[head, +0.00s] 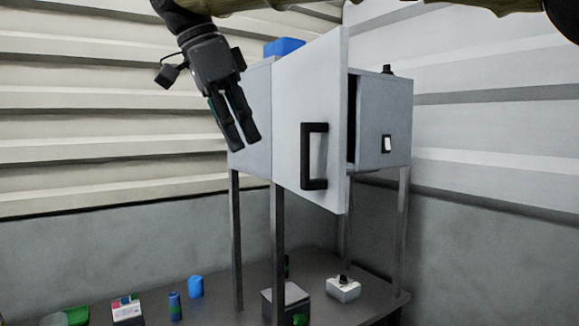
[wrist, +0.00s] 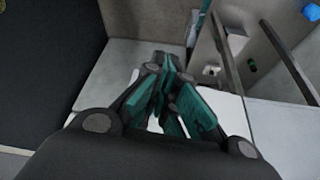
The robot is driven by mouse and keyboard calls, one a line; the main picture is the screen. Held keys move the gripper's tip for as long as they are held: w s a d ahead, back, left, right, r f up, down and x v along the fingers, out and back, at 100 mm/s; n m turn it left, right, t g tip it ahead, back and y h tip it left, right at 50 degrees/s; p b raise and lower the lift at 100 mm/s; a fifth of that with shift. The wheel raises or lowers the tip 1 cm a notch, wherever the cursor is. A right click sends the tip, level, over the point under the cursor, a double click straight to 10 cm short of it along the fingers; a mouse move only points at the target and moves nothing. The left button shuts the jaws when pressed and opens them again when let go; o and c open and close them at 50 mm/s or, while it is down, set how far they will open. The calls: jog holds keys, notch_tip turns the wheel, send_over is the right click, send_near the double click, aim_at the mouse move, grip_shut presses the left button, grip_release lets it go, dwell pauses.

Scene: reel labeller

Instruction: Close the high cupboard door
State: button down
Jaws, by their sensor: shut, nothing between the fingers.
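The high cupboard (head: 383,115) is a grey box on thin metal legs. Its pale door (head: 309,90) stands partly open, swung out toward the viewer. A dark gap shows between the door's right edge and the cupboard body. A black bracket handle (head: 314,156) is on the door's outer face, near the free edge. My gripper (head: 241,147) is at the upper left, pointing down, in front of the cupboard's left part in the picture and left of the handle. Its fingers are together and empty. They also show in the wrist view (wrist: 168,68), above pale surfaces.
A switch (head: 387,143) and a black knob (head: 387,69) are on the cupboard; a blue object (head: 284,47) is on top. Below, the dark table (head: 235,314) carries a blue cylinder (head: 196,287), a grey box (head: 286,302) and a white button box (head: 343,289). Corrugated walls stand behind.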

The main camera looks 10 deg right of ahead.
jog(key=d+f+p, duration=0.3)
jog(key=d+f, duration=0.4)
jog(key=shift+f+p, duration=0.35)
jog(key=shift+w+d+r, duration=0.1)
jog(key=shift+w+d, duration=0.05)
jog(key=shift+d, duration=0.05)
dwell(0.5)
